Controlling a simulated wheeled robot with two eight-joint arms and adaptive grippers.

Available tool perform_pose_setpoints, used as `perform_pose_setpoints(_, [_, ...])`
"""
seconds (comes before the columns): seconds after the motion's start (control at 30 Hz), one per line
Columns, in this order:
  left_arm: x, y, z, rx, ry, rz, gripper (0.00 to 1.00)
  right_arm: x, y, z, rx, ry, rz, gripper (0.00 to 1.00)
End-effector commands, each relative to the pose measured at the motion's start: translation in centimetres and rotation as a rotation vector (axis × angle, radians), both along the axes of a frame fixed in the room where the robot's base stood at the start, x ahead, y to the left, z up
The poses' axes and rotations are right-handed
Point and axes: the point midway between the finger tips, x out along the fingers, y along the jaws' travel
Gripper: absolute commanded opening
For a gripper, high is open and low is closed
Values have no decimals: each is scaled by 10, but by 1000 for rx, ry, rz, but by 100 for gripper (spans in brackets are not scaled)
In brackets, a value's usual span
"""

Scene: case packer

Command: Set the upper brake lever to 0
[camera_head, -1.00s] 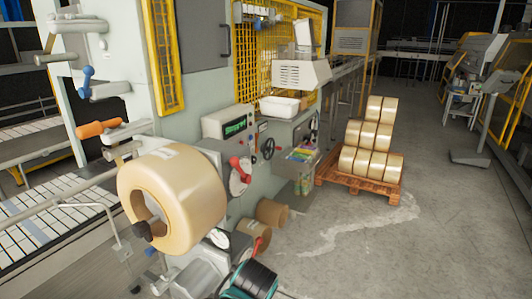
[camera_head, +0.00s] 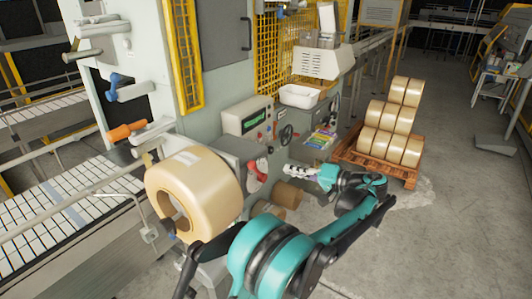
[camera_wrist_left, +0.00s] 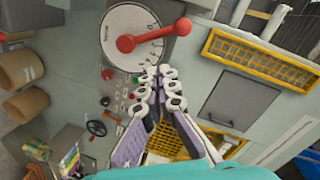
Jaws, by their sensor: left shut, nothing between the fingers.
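The upper brake lever (camera_head: 256,175) is red and sits on the machine front, just right of the large tan roll. In the left wrist view the red lever (camera_wrist_left: 150,36) is mounted on a round white dial (camera_wrist_left: 117,22) with tick marks; its knob end points right. The numbers are too small to read. My left gripper (camera_head: 288,170) is shut and empty, to the right of the lever in the head view. In the wrist view its fingertips (camera_wrist_left: 160,72) are together just below the dial, apart from the lever. My right gripper is not in view.
A large tan film roll (camera_head: 196,190) sticks out left of the lever. A handwheel (camera_head: 287,134) and white bin (camera_head: 299,95) are to the right. A pallet (camera_head: 383,166) of rolls stands behind my arm.

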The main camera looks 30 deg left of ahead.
Motion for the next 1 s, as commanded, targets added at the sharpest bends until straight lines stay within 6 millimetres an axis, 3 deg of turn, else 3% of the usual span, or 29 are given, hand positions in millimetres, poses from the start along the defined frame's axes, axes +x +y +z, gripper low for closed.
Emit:
perform_pose_setpoints(0.03, [9,-6,9,42,-21,18,0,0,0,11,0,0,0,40])
perform_pose_setpoints(0.2, [19,-18,18,133,-77,57,0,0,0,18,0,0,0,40])
perform_pose_setpoints(0.33, [20,-13,18,148,-87,65,0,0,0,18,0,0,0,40])
perform_pose_setpoints(0.47, [20,6,17,147,-85,67,0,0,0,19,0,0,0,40])
perform_pose_setpoints(0.83, [23,83,16,145,-84,66,0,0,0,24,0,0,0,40])
perform_pose_setpoints(1.0, [2,88,1,146,-84,62,0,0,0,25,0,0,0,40])
